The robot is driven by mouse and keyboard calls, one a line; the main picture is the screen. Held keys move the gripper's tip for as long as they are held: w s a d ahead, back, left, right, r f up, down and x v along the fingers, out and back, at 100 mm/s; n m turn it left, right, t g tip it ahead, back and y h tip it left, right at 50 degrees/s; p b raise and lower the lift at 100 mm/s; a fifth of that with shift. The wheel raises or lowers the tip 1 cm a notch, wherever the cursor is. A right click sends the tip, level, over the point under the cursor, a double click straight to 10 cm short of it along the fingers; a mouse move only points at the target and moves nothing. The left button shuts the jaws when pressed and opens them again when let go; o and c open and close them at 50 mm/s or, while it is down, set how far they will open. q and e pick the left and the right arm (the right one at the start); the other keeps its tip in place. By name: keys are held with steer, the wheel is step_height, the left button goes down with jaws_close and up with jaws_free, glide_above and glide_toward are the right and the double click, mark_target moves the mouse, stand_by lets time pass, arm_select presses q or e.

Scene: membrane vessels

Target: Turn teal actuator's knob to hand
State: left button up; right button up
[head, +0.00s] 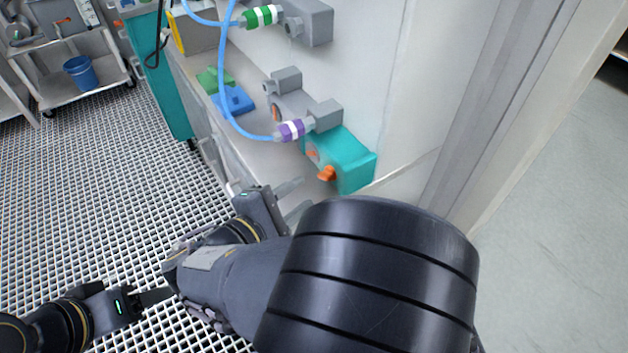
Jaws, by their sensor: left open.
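The teal actuator (352,163) is a box mounted low on the pale wall, right of centre in the head view. Its small orange knob (326,174) sticks out at its lower front. My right gripper (294,200) is below and to the left of the knob, apart from it. Its two pale fingers are spread with nothing visible between them, and my big dark arm link hides part of the area below. My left gripper (154,297) is at the lower left over the grid floor, far from the actuator. It is open, with nothing seen in it.
A blue hose (228,85) loops down to a purple-banded fitting (291,130) beside the actuator. A green-banded fitting (262,16) is above. Green (214,80) and blue (233,101) pieces sit on the ledge. A cart with a blue bucket (81,73) stands far left.

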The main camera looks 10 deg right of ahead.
mark_target(323, 178)
steer(key=x, duration=0.6)
steer(key=shift+w+d+b, duration=0.1)
steer(key=shift+d+b, duration=0.05)
steer(key=shift+b, duration=0.15)
steer(key=shift+c, duration=0.3)
jaws_close()
